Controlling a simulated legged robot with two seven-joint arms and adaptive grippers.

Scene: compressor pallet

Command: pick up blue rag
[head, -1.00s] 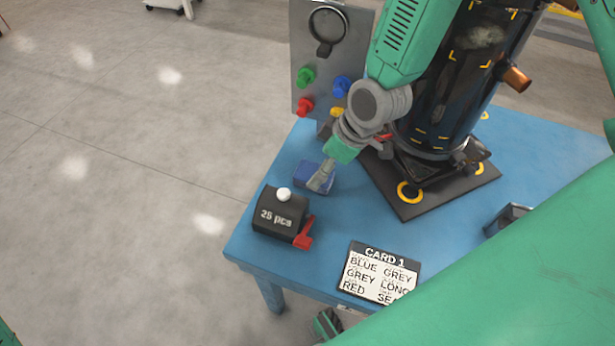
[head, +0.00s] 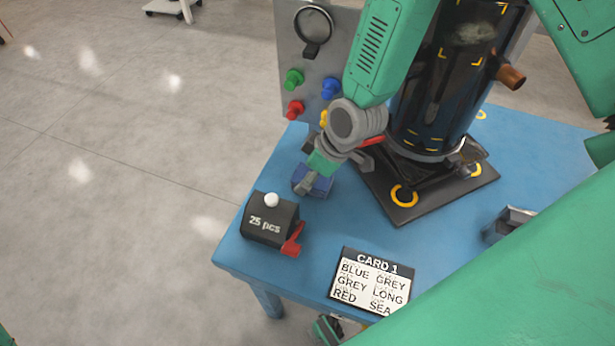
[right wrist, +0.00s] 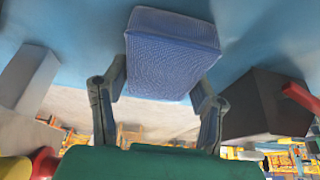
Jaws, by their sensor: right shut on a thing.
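The blue rag (head: 320,186) is a folded, box-like block with a woven texture, on or just above the blue table (head: 445,260). My right gripper (head: 304,186) is shut on it and partly covers it in the head view. In the right wrist view the rag (right wrist: 170,52) sits between the two dark fingers (right wrist: 160,90), one at each side of its near end. I cannot tell whether it is clear of the tabletop. My left gripper is not in view.
A black "25 pcs" box (head: 268,222) with a red lever stands close in front of the rag. A panel with coloured knobs (head: 308,70) stands behind. A dark cylinder (head: 432,95) on a black base is to the right. CARD 1 (head: 371,282) lies at the front.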

